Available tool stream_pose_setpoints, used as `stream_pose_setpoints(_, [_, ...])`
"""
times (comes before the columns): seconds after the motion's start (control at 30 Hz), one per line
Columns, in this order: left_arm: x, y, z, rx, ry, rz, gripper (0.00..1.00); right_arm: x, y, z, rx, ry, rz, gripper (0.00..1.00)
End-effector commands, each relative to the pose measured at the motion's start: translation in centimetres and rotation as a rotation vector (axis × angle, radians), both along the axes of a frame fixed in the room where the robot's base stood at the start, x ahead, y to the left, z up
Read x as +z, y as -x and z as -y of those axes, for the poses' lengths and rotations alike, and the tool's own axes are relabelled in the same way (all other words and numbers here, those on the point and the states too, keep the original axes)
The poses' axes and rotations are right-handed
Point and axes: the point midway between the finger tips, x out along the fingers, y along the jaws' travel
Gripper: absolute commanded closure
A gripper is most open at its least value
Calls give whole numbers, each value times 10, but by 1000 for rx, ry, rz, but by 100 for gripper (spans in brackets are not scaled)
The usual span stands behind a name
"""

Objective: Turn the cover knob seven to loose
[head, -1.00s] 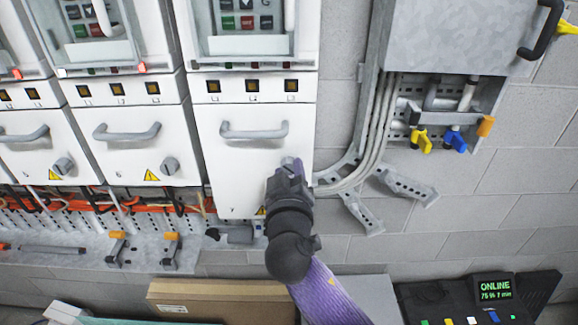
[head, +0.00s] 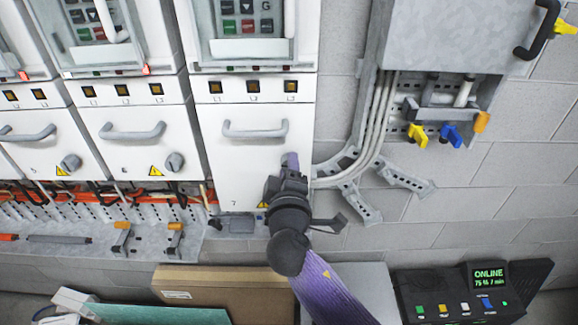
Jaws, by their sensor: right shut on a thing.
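Cover seven (head: 235,180) is the white panel on the right of the row, with a grey bar handle (head: 254,129) and a "7" near its lower left. My right gripper (head: 290,162) is at the right side of this cover, shut on its knob, which the fingers mostly hide. I cannot tell the knob's angle. The knobs of the two covers to the left, the nearer one (head: 174,162) and the farther one (head: 70,163), show in plain view. My left gripper is not in view.
Grey conduits (head: 372,130) run down the wall just right of cover seven, with perforated brackets (head: 400,180) below. Yellow (head: 418,134) and blue (head: 451,135) valve handles sit farther right. A cardboard box (head: 225,290) and a console (head: 455,295) reading "ONLINE" stand below.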

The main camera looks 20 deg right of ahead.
Motion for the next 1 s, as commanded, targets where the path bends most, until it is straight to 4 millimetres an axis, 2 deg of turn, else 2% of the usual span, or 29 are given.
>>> stream_pose_setpoints(0.47, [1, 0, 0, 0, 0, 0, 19, 1, 0, 0, 1, 11, -1, 100])
stream_pose_setpoints(0.5, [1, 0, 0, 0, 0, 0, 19, 1, 0, 0, 1, 11, -1, 51])
stream_pose_setpoints(0.63, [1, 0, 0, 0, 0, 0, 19, 0, 0, 0, 1, 11, -2, 24])
stream_pose_setpoints(0.9, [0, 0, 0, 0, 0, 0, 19, 0, 0, 0, 1, 11, -3, 22])
stream_pose_setpoints(1.0, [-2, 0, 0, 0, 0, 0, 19, -1, 8, -3, 2, 10, -3, 22])
